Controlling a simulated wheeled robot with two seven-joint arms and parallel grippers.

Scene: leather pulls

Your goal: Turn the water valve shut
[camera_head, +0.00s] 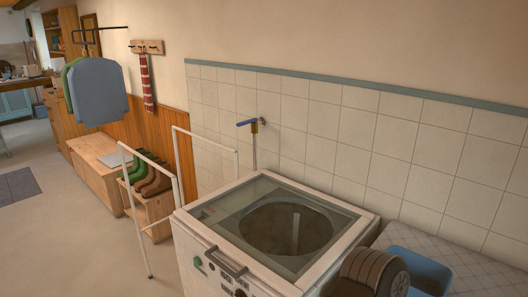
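The water valve (254,127) sits on the tiled wall behind the washing machine, near the middle of the head view. It has a small brass-coloured body and a blue lever handle (246,123). The lever sticks out to the left and lies roughly level. A thin grey pipe or hose runs straight down from the body and passes out of sight behind the machine. Neither my left nor my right gripper is in view, and nothing touches the valve.
A white top-loading machine (362,219) with a glass lid stands below the valve. A white rail frame (149,160) stands at its left. A blue basin (418,265) and a dark ridged round thing (372,274) are at bottom right. Boots (150,178) stand on a wooden bench.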

